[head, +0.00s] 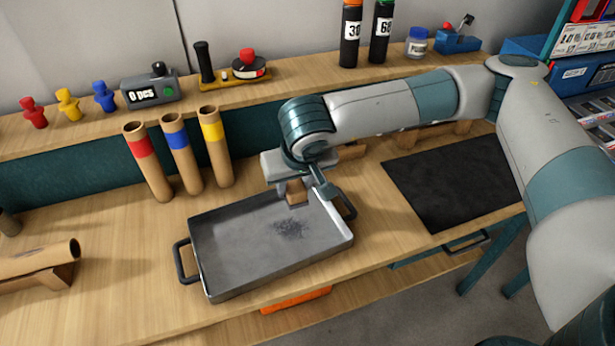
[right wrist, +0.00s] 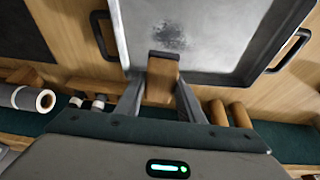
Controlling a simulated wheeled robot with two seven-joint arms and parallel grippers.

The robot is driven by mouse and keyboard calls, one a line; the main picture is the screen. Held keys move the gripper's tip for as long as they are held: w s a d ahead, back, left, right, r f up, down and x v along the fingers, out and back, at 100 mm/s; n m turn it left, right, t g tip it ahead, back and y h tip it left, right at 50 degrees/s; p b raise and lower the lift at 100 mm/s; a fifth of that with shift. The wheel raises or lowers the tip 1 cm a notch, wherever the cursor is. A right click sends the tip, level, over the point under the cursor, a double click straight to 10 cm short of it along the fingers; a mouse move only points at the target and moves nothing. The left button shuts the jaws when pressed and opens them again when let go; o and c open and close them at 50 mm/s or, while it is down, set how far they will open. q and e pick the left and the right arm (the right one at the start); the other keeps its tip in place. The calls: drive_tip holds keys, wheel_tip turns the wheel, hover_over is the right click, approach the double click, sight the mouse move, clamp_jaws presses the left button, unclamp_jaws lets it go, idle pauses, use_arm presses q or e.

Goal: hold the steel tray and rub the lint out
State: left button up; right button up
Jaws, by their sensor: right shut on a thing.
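The steel tray (head: 225,262) lies on the wooden bench with a black handle at each end; it also shows in the right wrist view (right wrist: 215,50). A dark patch of lint (head: 291,228) lies on its floor, right of the middle, and shows in the right wrist view (right wrist: 172,37). My right gripper (head: 300,187) is at the tray's back edge, shut on a small brown block (head: 296,196), which also shows between the fingers in the right wrist view (right wrist: 163,78). The block's end is near the lint, apart from it. Whether it touches the tray is unclear. My left gripper is not in view.
Three cardboard tubes with red, blue and yellow bands (head: 180,152) stand behind the tray. A black mat (head: 455,185) lies to the right. A brown roll on a cradle (head: 40,260) is at the left. Bare bench lies between the roll and the tray.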

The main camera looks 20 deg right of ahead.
drive_tip(key=a+f, duration=0.4)
drive_tip(key=a, duration=0.3)
drive_tip(key=shift+s+a, duration=0.3)
drive_tip(key=shift+s, duration=0.15)
drive_tip(key=shift+f, duration=0.1)
drive_tip(key=shift+f, duration=0.9)
drive_tip(key=shift+w+d+f, duration=0.1)
drive_tip(key=shift+d+f, duration=0.15)
drive_tip(key=shift+f, duration=0.4)
drive_tip(key=shift+d+f, duration=0.25)
drive_tip(key=shift+f, duration=0.35)
hover_over(308, 222)
drive_tip(key=shift+w, duration=0.1)
drive_tip(key=shift+d+r, duration=0.15)
drive_tip(key=shift+r, duration=1.65)
